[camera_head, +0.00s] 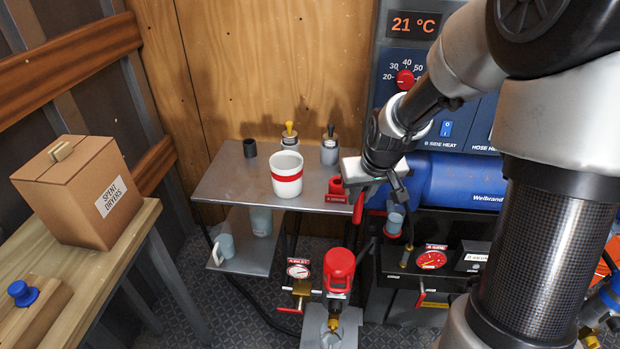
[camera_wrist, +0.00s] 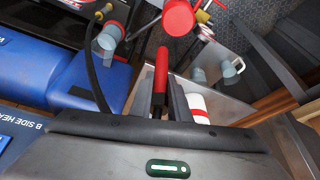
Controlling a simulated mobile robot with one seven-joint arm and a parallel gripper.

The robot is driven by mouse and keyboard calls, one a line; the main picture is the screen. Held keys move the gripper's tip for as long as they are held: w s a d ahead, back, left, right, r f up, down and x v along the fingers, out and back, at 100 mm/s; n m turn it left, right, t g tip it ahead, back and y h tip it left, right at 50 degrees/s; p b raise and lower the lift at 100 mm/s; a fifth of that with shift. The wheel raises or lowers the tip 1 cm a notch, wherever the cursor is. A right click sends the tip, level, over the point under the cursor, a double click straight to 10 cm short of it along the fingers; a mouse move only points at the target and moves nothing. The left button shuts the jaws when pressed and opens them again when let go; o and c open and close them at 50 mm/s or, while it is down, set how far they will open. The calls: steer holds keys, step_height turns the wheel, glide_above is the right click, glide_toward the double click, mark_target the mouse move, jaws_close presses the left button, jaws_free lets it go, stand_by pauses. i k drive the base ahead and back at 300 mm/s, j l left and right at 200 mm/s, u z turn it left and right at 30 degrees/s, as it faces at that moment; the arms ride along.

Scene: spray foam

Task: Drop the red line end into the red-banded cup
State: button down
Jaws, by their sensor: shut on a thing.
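In the wrist view my gripper (camera_wrist: 163,102) is shut on the red line end (camera_wrist: 161,68), which points away from the palm. The red-banded cup (camera_head: 287,168) is white, upright, and stands on the metal shelf to the left of my gripper. In the wrist view the cup (camera_wrist: 198,103) shows partly beside the right finger, the rest hidden. The inside bottom of the cup is not clear.
A red holder (camera_head: 336,186) stands on the metal shelf (camera_head: 228,186) between cup and gripper. Two bottles (camera_head: 290,138) (camera_head: 330,149) and a dark small cup (camera_head: 250,148) stand behind. A blue tank (camera_head: 455,180) is at the right. A cardboard box (camera_head: 85,195) is far left.

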mark_target(293, 188)
steer(key=j+z, duration=0.35)
steer(key=j, duration=1)
steer(key=i, duration=0.1)
